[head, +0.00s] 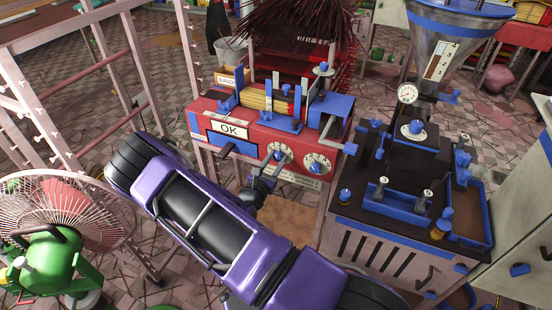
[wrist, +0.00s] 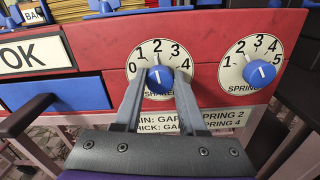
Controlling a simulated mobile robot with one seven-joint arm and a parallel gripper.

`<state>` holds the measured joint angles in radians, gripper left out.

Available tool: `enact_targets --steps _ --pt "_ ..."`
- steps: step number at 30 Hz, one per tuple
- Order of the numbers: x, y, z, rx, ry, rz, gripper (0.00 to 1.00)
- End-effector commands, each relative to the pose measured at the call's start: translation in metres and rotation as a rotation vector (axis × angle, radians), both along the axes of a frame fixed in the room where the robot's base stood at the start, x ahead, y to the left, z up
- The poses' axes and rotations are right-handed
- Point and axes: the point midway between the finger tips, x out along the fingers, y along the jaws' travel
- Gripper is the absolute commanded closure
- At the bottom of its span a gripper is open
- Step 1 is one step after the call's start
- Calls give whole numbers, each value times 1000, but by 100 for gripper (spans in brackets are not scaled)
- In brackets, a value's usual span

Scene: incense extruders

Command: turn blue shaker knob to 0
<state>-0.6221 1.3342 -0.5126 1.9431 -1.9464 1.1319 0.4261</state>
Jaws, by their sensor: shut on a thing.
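The blue shaker knob (wrist: 159,77) sits at the middle of a round cream dial (wrist: 139,66) on a red panel. The word SHAKER below it is partly covered by my fingers. The knob's white mark points roughly up, near the 2. My gripper (wrist: 159,84) is shut on the knob, one finger on each side. In the head view, my gripper (head: 272,158) reaches the left of two dials on the red machine's front, and the shaker dial (head: 283,150) is partly hidden by it.
A second blue knob (wrist: 259,73) on the SPRING dial is close to the right. An OK sign (wrist: 30,54) is at the left. A dark machine with a funnel (head: 390,225) stands right of the red machine (head: 218,110). A fan (head: 70,215) is at the left.

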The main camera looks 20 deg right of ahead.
Motion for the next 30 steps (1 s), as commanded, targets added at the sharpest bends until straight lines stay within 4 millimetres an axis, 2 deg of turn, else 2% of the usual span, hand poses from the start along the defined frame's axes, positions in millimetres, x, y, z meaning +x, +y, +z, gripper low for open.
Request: enact_targets --steps 30 --pt "1 2 0 -639 643 1 100"
